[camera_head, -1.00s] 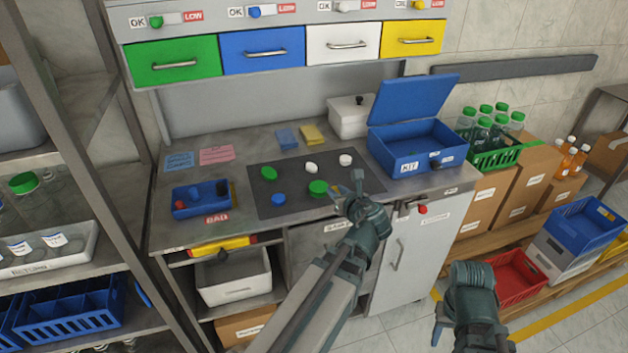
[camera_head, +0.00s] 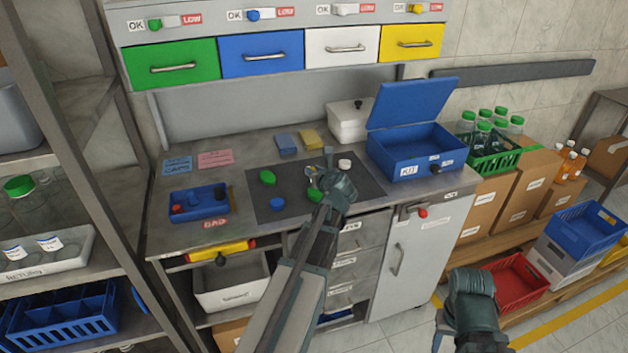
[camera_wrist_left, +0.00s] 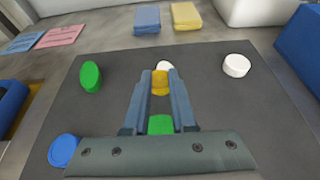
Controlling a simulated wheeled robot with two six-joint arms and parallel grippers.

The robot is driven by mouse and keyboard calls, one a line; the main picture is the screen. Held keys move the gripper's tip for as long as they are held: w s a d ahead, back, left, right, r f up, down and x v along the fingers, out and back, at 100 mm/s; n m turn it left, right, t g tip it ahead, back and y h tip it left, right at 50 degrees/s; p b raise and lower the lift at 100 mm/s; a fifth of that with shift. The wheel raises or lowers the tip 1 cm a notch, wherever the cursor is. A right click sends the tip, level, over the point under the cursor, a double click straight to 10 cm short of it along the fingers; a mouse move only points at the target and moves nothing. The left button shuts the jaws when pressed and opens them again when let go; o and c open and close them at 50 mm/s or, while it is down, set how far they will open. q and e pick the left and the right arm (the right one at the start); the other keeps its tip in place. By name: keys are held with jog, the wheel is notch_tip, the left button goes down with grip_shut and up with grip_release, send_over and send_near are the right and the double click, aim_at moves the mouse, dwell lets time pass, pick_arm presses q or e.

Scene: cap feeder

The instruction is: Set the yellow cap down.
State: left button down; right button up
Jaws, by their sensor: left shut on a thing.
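My left gripper (camera_head: 320,168) is over the dark mat (camera_head: 362,184) on the workbench. In the left wrist view its fingertips (camera_wrist_left: 160,80) are shut on the yellow cap (camera_wrist_left: 160,84). I cannot tell whether the cap touches the mat. A white cap (camera_wrist_left: 165,65) shows partly just behind the yellow one. A green cap (camera_wrist_left: 160,124) shows between the fingers, nearer the wrist. Another green cap (camera_wrist_left: 90,76) and a blue cap (camera_wrist_left: 64,150) are to the left, and another white cap (camera_wrist_left: 236,65) to the right. My right gripper (camera_head: 438,328) hangs low at the right; its jaws are unclear.
A blue BAD tray (camera_head: 199,214) stands left of the mat. An open blue KIT box (camera_head: 409,166) and a white lidded box (camera_head: 346,122) stand right and behind. Blue and yellow pads (camera_head: 311,139) lie behind the mat. Bare mat shows at the right.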

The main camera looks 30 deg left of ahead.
pick_arm(q)
jog(key=shift+w+a+f+b, duration=0.1)
jog(key=shift+f+b, duration=1.65)
jog(key=shift+f, duration=0.05)
jog(key=shift+f, duration=0.1)
jog(key=c, duration=0.7)
grip_release()
jog(key=shift+c, duration=0.2)
